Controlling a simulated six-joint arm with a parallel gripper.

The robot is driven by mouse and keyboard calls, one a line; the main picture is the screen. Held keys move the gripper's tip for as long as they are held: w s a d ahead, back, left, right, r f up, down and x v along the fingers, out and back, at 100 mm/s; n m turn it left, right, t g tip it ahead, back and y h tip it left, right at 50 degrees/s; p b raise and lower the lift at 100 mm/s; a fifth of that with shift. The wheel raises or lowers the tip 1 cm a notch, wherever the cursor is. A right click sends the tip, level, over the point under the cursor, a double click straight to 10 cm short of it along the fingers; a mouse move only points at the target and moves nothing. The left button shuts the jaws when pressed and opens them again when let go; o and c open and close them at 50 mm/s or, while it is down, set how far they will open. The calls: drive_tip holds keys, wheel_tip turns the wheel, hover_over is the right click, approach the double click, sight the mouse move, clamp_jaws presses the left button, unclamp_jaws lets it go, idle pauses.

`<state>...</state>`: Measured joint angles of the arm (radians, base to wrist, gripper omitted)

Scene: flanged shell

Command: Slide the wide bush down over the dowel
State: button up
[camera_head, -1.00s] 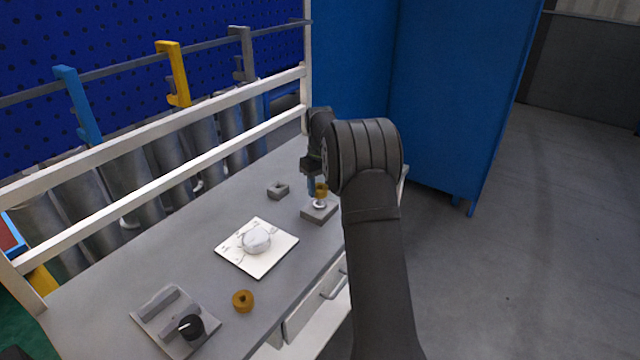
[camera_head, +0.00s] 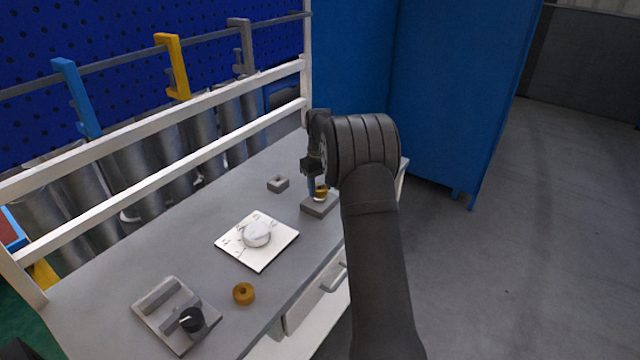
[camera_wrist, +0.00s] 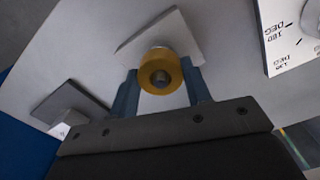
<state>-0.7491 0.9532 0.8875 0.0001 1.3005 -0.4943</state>
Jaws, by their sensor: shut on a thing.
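My gripper (camera_wrist: 160,88) is shut on a brass-coloured bush (camera_wrist: 161,70), with one blue finger on each side of it. The grey end of the dowel (camera_wrist: 161,78) shows inside the bush's hole in the wrist view, so the bush is around the dowel. In the head view the bush (camera_head: 321,190) is low over the grey base block (camera_head: 317,208), with a thin pale band visible beneath it. Whether it touches the block is unclear. The block (camera_wrist: 187,36) also shows behind the bush in the wrist view.
A second brass ring (camera_head: 243,293) lies near the bench's front edge. A white plate with a round dial (camera_head: 257,234) lies mid-bench. A small grey block (camera_head: 278,184) is left of the base block. A grey fixture with a black knob (camera_head: 191,320) stands at lower left.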

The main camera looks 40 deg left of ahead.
drive_tip(key=shift+f, duration=0.45)
drive_tip(key=o, duration=1.3)
drive_tip(key=shift+c, duration=0.2)
drive_tip(key=shift+r, duration=0.1)
wheel_tip(320, 180, up, 17)
drive_tip(key=shift+r, duration=0.15)
wheel_tip(320, 180, down, 18)
drive_tip(key=shift+r, duration=0.45)
